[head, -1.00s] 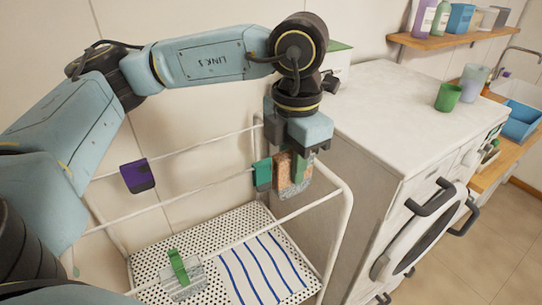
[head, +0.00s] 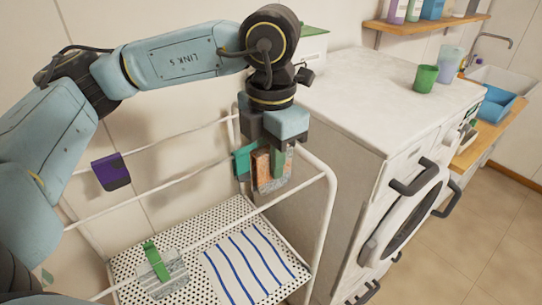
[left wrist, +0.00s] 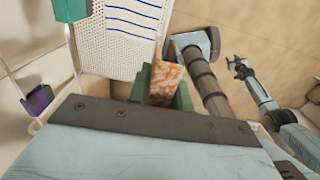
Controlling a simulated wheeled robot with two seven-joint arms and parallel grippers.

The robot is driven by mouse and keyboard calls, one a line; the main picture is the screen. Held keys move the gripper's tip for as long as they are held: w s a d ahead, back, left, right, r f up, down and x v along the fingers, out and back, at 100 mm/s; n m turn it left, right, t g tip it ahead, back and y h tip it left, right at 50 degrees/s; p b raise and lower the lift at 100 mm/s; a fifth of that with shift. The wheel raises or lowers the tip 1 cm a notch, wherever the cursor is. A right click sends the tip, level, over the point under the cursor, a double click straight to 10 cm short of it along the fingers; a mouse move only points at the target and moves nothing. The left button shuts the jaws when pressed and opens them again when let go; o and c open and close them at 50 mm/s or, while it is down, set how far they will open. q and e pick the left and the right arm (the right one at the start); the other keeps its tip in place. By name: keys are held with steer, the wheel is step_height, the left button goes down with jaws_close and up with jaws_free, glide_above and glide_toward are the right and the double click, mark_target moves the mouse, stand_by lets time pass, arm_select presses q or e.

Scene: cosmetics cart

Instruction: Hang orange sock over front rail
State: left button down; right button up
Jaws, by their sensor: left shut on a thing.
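The orange sock (head: 262,172), mottled orange with a greyish part, hangs from my left gripper (head: 270,158), which is shut on it. In the left wrist view the orange sock (left wrist: 168,78) sits between green fingers (left wrist: 165,92). In the head view it shows above and behind the white front rail (head: 225,232), near the rack's right end; I cannot tell whether they touch. My right gripper (left wrist: 240,66) appears small at the right of the left wrist view, away from the rack; its jaw opening is unclear.
A green and grey item (head: 160,270) is at the front rail's left. Below lie a perforated shelf (head: 190,235) and striped cloth (head: 255,262). A washing machine (head: 345,110) stands right.

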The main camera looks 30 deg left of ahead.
arm_select(q)
steer(key=shift+f+b, duration=5.8)
steer(key=shift+f, duration=0.3)
steer(key=c, duration=1.2)
jaws_free()
steer(key=shift+r, duration=0.1)
step_height(320, 180, up, 13)
steer(key=shift+r+p, duration=0.1)
steer(key=shift+p, duration=0.7)
